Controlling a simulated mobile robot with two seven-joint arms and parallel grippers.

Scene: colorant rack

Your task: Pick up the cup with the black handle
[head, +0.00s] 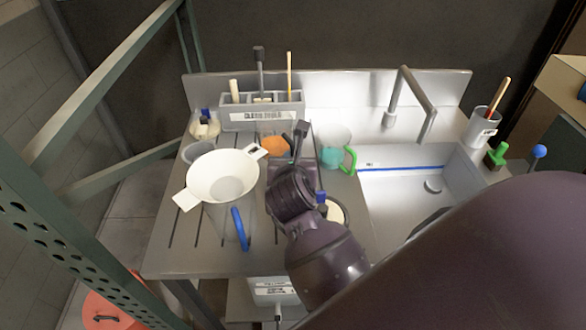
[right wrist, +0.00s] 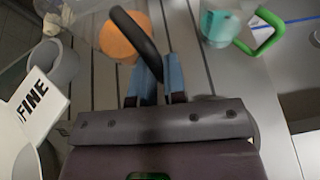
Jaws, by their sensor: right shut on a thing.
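The cup with the black handle (head: 274,146) is clear with orange contents and stands on the grooved drainboard in front of the grey rack. In the right wrist view, the cup (right wrist: 122,38) is at the top, and its curved black handle (right wrist: 137,30) reaches down to my fingers. My right gripper (right wrist: 158,78) is shut on that handle with its blue-tipped fingers. In the head view my right wrist hides part of the handle and the fingertips. The cup looks upright; I cannot tell whether it touches the board. My left gripper is not in view.
A clear cup with a green handle (head: 334,152) and teal contents stands close on the right. A white funnel (head: 222,176) sits on a blue-handled cup at left. Behind is the grey rack (head: 262,117); the sink (head: 400,190) lies to the right.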

